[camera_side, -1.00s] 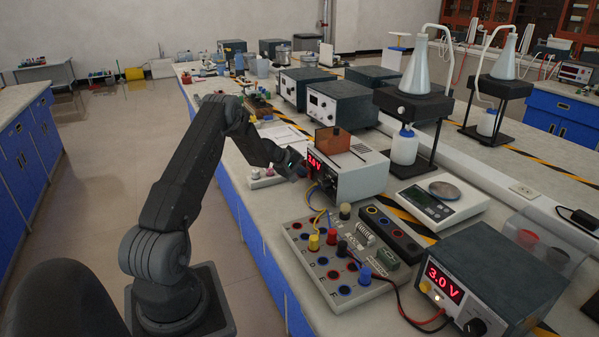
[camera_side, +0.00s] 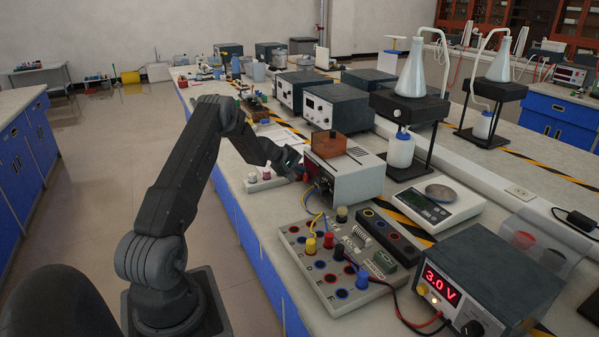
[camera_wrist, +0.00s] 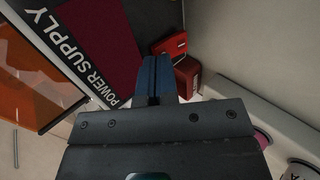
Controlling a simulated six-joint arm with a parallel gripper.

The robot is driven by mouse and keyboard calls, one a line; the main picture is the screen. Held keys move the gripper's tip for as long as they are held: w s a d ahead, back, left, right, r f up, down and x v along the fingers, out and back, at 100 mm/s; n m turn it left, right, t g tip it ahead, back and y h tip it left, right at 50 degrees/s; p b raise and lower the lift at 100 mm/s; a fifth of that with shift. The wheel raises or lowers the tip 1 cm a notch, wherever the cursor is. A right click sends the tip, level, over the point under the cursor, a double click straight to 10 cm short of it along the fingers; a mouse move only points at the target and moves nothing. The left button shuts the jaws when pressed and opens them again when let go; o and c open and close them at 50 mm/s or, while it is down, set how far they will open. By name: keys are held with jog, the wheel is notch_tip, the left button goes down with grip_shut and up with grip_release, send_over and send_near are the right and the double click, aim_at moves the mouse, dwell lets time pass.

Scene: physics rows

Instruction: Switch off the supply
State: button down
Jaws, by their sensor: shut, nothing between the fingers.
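The white power supply (camera_side: 345,180) stands on the bench with a brown block on top. Its front panel (camera_wrist: 120,85), lettered POWER SUPPLY, shows in the wrist view with a dark maroon display window (camera_wrist: 95,40) and no lit digits. A red rocker switch (camera_wrist: 172,44) lies just beyond my fingertips, beside a red terminal-like part (camera_wrist: 187,74). My gripper (camera_side: 299,171) is shut and empty, close at this panel; it also shows in the wrist view (camera_wrist: 155,62). I cannot tell whether the fingertips touch the switch, and its lower edge is partly hidden.
A terminal board (camera_side: 335,262) with wires is in front of the supply. A second supply (camera_side: 480,285) at the front right is lit at 3.0 V. A balance (camera_side: 440,200) and a black stand with a flask (camera_side: 411,105) are to the right. A small white block (camera_side: 268,181) is left of my gripper.

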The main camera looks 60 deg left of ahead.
jog(key=shift+s+r, duration=0.1)
jog(key=shift+s, duration=0.4)
jog(key=s, duration=0.3)
jog(key=shift+s+r, duration=0.1)
jog(key=shift+r, duration=0.1)
jog(key=s+r, duration=0.5)
jog(key=r, duration=0.3)
jog(key=shift+s, duration=0.25)
